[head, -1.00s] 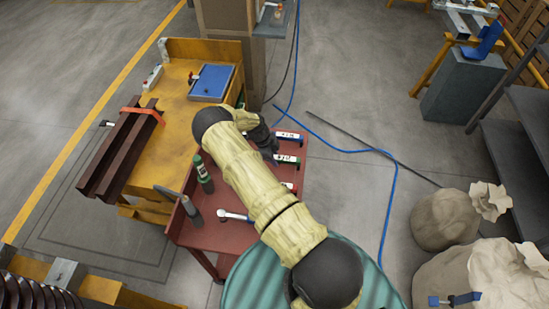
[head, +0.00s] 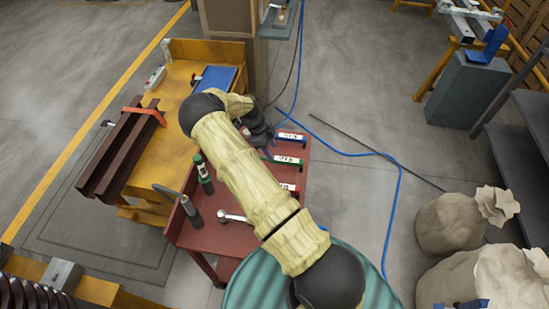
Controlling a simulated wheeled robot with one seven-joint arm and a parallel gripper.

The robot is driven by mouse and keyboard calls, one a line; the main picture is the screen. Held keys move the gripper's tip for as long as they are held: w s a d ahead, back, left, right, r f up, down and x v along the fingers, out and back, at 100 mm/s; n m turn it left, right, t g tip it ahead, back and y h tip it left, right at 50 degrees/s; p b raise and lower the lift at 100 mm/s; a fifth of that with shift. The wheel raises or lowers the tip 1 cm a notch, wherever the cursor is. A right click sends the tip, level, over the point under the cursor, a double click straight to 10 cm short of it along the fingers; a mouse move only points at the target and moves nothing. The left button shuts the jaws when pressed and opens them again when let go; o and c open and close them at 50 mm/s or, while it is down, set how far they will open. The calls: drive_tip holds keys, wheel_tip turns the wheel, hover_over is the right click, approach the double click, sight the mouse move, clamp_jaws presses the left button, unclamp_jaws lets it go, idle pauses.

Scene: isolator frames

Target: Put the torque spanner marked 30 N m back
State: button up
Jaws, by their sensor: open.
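A spanner (head: 232,217) with a silver head lies on the red trolley top (head: 205,236), and my arm hides its right end. I cannot read any torque mark on it. Along the trolley's right side are three holders with white labels: a blue one (head: 291,138), a green one (head: 287,160) and a red one (head: 289,187), partly behind my arm. The label print is too small to read. My gripper (head: 265,143) is dark, open and seen from above at the trolley's far end, just left of the blue and green holders. Its fingertips are largely hidden.
A yellow bench (head: 180,130) with brown steel beams (head: 122,150) adjoins on the left. A blue hose (head: 392,215) crosses the floor at right, near paper sacks (head: 450,222).

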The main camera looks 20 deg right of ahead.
sight(266, 158)
drive_tip(key=b+v, duration=0.1)
drive_tip(key=v, duration=0.4)
idle(0.4)
drive_tip(key=s+a+r+n+t+y, duration=0.1)
drive_tip(key=s+a+r+n, duration=0.4)
drive_tip(key=s+r+n, duration=0.5)
drive_tip(key=s+a+r+n+t+y, duration=0.2)
drive_tip(key=s+a+r+n+t, duration=0.2)
drive_tip(key=s+r+n, duration=0.5)
drive_tip(key=s+a+n, duration=0.2)
drive_tip(key=s+n, duration=0.3)
drive_tip(key=shift+s+r+n, duration=0.35)
drive_tip(key=shift+s+n, duration=0.05)
